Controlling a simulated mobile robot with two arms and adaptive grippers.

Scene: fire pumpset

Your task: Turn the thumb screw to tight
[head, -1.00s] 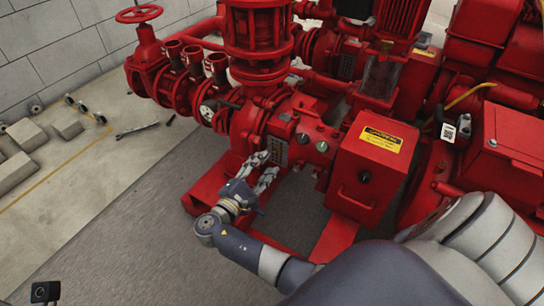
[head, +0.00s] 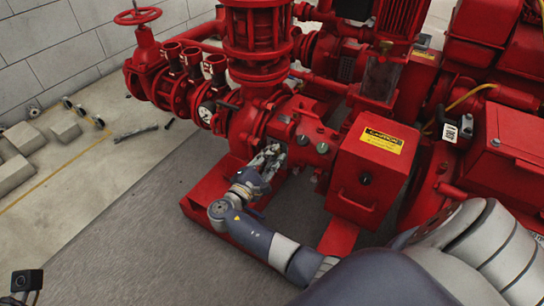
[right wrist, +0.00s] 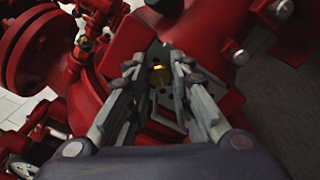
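In the right wrist view a small brass-yellow piece (right wrist: 158,68), likely the thumb screw, shows on a dark plate with holes (right wrist: 157,98) set in the red pump body. My right gripper (right wrist: 156,76) is open, one finger on each side of the brass piece in the picture. I cannot tell whether the fingers touch it. In the head view my right gripper (head: 268,160) is close to the front of the red pump casing and hides the plate and screw.
A red control box (head: 370,170) with a yellow caution label stands just right of my right gripper. A red base beam (head: 205,195) runs below it. Red valve pipes (head: 180,85) rise at the left. Open floor (head: 120,215) lies front left.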

